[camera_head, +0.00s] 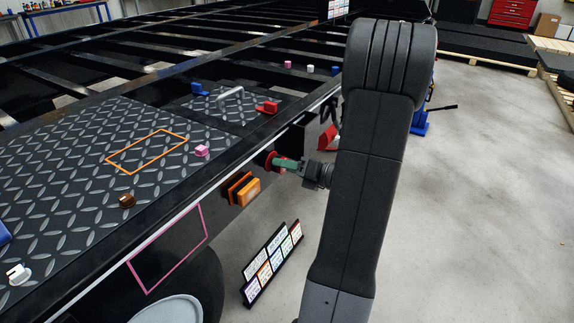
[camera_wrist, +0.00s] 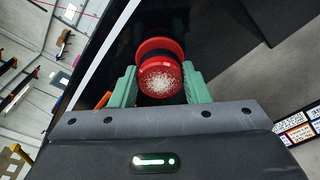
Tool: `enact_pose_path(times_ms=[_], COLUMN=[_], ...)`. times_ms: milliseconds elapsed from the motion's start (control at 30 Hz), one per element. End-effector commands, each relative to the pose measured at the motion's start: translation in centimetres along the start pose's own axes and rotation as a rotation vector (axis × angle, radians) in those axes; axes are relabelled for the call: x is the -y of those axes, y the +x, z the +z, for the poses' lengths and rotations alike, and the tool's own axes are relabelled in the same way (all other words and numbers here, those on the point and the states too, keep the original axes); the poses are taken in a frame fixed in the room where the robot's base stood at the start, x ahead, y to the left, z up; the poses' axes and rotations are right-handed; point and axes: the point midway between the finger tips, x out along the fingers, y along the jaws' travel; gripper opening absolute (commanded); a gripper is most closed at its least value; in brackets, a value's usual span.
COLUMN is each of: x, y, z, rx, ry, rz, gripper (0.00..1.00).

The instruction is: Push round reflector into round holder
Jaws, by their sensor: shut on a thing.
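My gripper (camera_head: 291,166) is at the side of the black trailer frame, with its green fingers pointing at the side rail. In the wrist view my gripper (camera_wrist: 160,88) is shut on the red round reflector (camera_wrist: 160,77), one finger on each side of it. A red round holder (camera_wrist: 158,46) shows just behind the reflector on the dark rail. The two look close together and roughly in line, but I cannot tell whether they touch. In the head view a red round piece (camera_head: 271,161) shows at the fingertips, too small to tell reflector from holder.
An orange rectangular reflector (camera_head: 247,192) sits on the rail left of my gripper. A rack of labelled cards (camera_head: 272,262) stands below. Tread plate (camera_head: 75,175) with small coloured parts covers the frame top. Open concrete floor (camera_head: 465,200) lies to the right.

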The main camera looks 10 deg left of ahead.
Motion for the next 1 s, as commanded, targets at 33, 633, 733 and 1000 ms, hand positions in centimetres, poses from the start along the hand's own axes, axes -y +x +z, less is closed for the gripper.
enact_pose_path(times_ms=[33, 633, 733, 1000], x=[-0.11, -0.04, -0.05, -0.03], y=[-0.02, 0.12, 0.28, 0.84], z=[0.11, 0.05, 0.08, 0.16], rx=[0.000, 0.000, 0.000, 0.000], ry=[0.001, -0.001, -0.001, 0.000], rz=[0.000, 0.000, 0.000, 0.000], gripper=[0.22, 0.22, 0.22, 0.22])
